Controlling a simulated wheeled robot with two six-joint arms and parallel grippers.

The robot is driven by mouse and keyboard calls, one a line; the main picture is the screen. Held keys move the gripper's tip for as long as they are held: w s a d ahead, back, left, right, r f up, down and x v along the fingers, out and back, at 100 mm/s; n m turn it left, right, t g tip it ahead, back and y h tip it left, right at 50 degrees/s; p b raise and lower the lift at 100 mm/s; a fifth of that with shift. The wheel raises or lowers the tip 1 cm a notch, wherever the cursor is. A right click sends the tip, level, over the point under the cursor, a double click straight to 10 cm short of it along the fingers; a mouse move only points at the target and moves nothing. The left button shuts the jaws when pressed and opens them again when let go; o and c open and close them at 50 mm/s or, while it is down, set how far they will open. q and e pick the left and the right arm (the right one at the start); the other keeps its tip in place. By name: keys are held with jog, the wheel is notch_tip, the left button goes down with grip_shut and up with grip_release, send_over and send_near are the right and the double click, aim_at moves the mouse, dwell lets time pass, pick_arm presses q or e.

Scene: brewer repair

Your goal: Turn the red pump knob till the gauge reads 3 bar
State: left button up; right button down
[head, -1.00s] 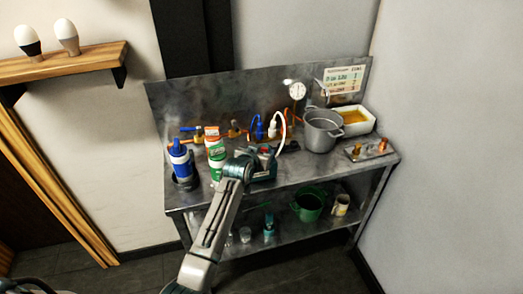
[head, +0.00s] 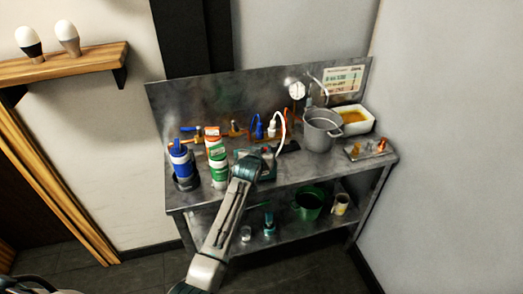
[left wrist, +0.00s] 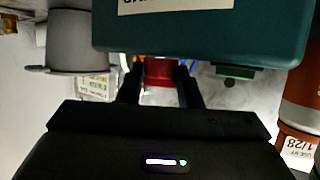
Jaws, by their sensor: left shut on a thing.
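The red pump knob (left wrist: 160,72) shows in the left wrist view between the two fingers of my left gripper (left wrist: 160,88), which is shut on it. The teal pump body (left wrist: 205,28) is right beside the knob. In the head view the pump (head: 268,172) sits on the bench, partly behind my left arm, and the knob is hidden there. The round white gauge (head: 297,90) is on the bench's back panel; its needle is too small to read. My right gripper is not in view.
On the metal bench (head: 330,172), a blue bottle (head: 181,160) and green-and-white bottles (head: 216,158) stand left of the pump. A grey pot (head: 321,130) and a white tray (head: 352,120) of amber liquid are to its right. A green bucket (head: 308,205) is on the lower shelf.

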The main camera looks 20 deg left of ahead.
pick_arm(q)
jog(key=shift+d+f+n+y+b, duration=0.1)
jog(key=shift+f+n+y+b, duration=0.05)
jog(key=shift+n+y+b, duration=0.3)
jog(key=shift+n+y, duration=0.35)
jog(key=shift+y, duration=0.1)
jog(key=o, duration=1)
jog(key=shift+c, duration=0.2)
jog(key=b+v, duration=0.2)
jog(key=v, duration=0.9)
jog(key=shift+w+b, duration=0.15)
jog(key=shift+b, duration=0.25)
